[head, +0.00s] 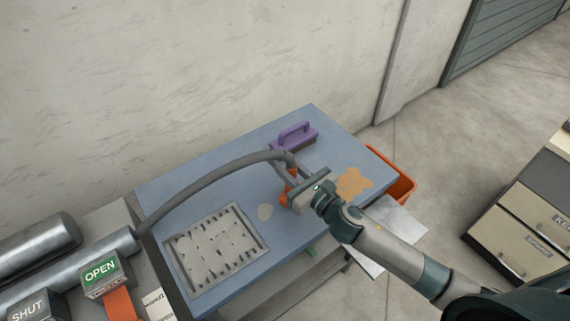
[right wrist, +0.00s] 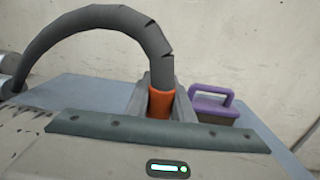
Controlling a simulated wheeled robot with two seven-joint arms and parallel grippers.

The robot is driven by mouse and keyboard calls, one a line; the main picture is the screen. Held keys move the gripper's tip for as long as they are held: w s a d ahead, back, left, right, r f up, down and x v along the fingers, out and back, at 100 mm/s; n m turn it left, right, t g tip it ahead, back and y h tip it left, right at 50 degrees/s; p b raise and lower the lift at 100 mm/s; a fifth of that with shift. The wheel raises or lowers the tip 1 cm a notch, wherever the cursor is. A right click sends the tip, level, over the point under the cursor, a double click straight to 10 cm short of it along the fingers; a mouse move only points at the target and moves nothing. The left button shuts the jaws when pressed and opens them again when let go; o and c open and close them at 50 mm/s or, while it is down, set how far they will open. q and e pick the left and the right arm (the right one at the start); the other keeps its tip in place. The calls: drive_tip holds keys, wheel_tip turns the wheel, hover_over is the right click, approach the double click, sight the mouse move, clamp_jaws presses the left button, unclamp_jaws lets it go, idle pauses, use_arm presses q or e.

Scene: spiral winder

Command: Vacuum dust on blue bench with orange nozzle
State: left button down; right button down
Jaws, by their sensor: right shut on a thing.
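The blue bench (head: 320,130) stands against the wall in the head view. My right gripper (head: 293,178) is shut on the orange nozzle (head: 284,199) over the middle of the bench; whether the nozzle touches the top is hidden. The orange collar (right wrist: 162,103) and grey hose (right wrist: 95,24) show in the right wrist view. A tan dust patch (head: 352,184) lies to the right of the gripper. A small pale patch (head: 265,212) lies to its left. Pale dust (head: 208,246) covers much of a slotted grate (head: 174,258) at the bench's left. My left gripper is out of view.
A purple-handled block (head: 294,135) sits at the back of the bench. The hose (head: 205,182) arches left to a metal pipe (head: 95,263) beside OPEN (head: 100,272) and SHUT (head: 30,307) blocks. An orange bin (head: 402,188) stands at the bench's right end.

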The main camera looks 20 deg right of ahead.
drive_tip(key=s+a+r+p, duration=0.2)
drive_tip(key=a+r+p, duration=0.3)
drive_tip(key=a+p, duration=0.2)
drive_tip(key=shift+s+a, duration=0.15)
drive_tip(key=shift+a, duration=0.4)
idle(1.7)
idle(0.7)
